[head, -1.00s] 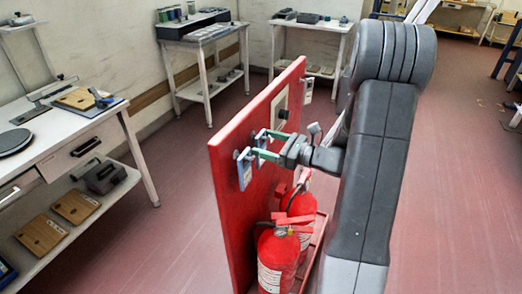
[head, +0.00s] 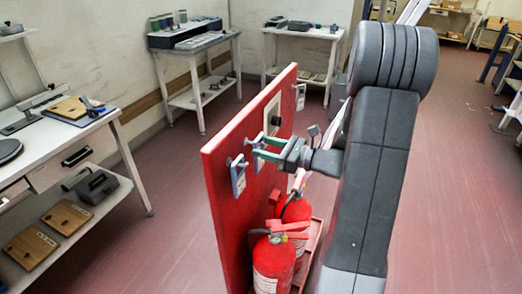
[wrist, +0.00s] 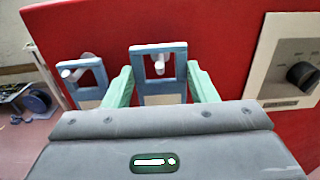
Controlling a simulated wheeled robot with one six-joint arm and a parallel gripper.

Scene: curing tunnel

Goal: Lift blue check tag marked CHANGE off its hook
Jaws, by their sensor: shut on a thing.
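Two blue-framed tags hang side by side on a red board (head: 225,200). My gripper (wrist: 162,86) has its green fingers on both sides of the right-hand blue tag (wrist: 160,75) and is shut on it. A pale hook (wrist: 159,66) shows in the opening at the top of this tag, so the tag is still around it. The other blue tag (wrist: 85,84) hangs on its own hook to the left, apart from my fingers. In the head view my gripper (head: 260,147) reaches the board from the right. My gripper body hides the tags' lower parts, and no marking is readable.
A panel with a black knob (wrist: 302,75) is on the board to the right of the tags. Two red fire extinguishers (head: 273,262) stand below my gripper. A white workbench (head: 80,135) is at the left; open floor lies between it and the board.

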